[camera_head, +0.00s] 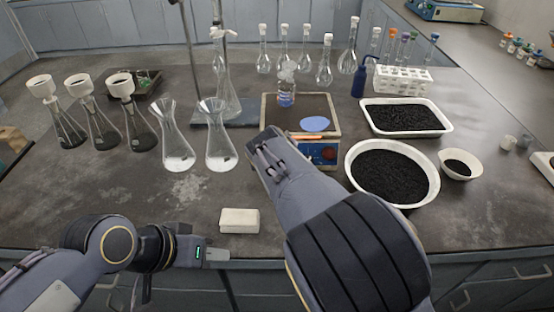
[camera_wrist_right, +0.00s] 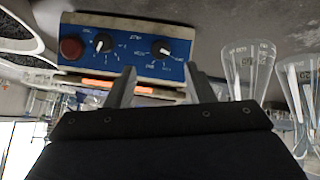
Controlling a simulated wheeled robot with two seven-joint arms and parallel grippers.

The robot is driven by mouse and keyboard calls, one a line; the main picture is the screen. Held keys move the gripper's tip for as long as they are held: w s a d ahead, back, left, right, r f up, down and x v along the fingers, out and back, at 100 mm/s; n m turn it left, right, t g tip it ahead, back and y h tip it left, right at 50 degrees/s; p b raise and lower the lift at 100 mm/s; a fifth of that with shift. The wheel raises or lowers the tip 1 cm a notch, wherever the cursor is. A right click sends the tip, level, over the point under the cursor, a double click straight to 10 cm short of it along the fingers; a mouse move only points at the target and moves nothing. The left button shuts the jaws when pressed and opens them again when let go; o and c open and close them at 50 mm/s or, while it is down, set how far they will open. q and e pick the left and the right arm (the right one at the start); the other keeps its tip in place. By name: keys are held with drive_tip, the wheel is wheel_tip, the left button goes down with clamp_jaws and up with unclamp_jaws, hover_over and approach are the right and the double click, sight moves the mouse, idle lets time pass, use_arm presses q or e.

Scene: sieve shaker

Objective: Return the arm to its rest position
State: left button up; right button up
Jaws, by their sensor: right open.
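My right arm reaches forward from the bottom right in the head view. Its gripper (camera_head: 272,145) is just in front of the device with the blue control panel (camera_head: 318,153) and partly covers it. In the right wrist view, the two fingers (camera_wrist_right: 163,88) stand apart with nothing between them. The blue panel (camera_wrist_right: 130,48) with two black knobs and a red button (camera_wrist_right: 71,48) is close beyond the fingertips. My left gripper (camera_head: 214,255) is low at the table's front edge, seen from the side. Whether its jaws are apart is unclear.
A white block (camera_head: 239,221) lies near the left gripper. Two flasks (camera_head: 220,145) stand left of the right gripper. A white bowl of black granules (camera_head: 392,173) and a white tray (camera_head: 405,117) are to the right. The table's front left is mostly clear.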

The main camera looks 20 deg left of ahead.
idle(0.3)
drive_tip(key=s+d+r+m+g+y+p, duration=0.1)
drive_tip(key=s+d+r+m+g, duration=0.15)
drive_tip(key=d, duration=0.95)
drive_tip(key=s+d+r+m+g+y, duration=0.15)
drive_tip(key=s+d, duration=0.25)
drive_tip(key=d, duration=0.8)
drive_tip(key=s+d+m, duration=0.1)
drive_tip(key=s+d, duration=0.3)
drive_tip(key=s, duration=0.4)
drive_tip(key=s+d+r+m+t+p, duration=0.1)
drive_tip(key=s+d, duration=0.3)
drive_tip(key=s, duration=0.3)
drive_tip(key=s+d+m+p, duration=0.1)
drive_tip(key=s+d, duration=0.3)
drive_tip(key=s, duration=0.4)
drive_tip(key=shift+s+d+r, duration=0.35)
drive_tip(key=shift+r, duration=0.05)
